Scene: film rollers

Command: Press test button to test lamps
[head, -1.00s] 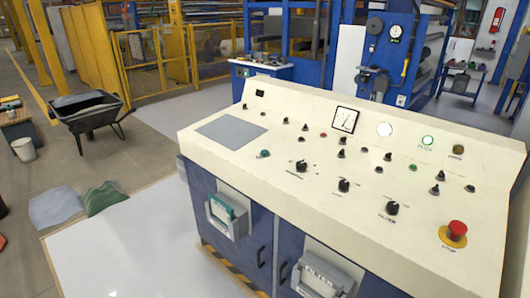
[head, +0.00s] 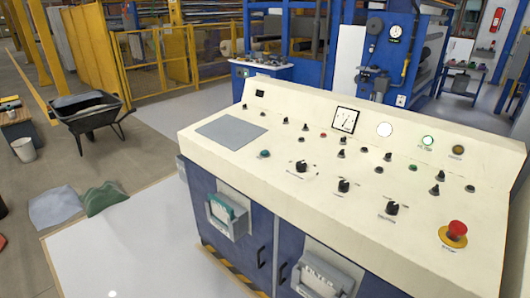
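A cream control panel (head: 330,225) on a blue cabinet fills the right half of the head view. Its sloped top carries several black knobs, such as one at the front (head: 391,208), and small green, red and dark buttons, including a green button (head: 265,153) near the grey plate. On the upright back face are a dial gauge (head: 344,119), a white round lamp (head: 385,129), a green-ringed lamp (head: 428,140) and a dark amber lamp (head: 458,149). The labels are too small to read, so I cannot tell which button is the test button. Neither gripper is in view.
A red emergency stop (head: 457,230) on a yellow base sits at the panel's front right. A grey flat plate (head: 231,132) lies at its left. A black wheelbarrow (head: 90,113) and a white bucket (head: 24,149) stand at left. The floor left of the cabinet is mostly open.

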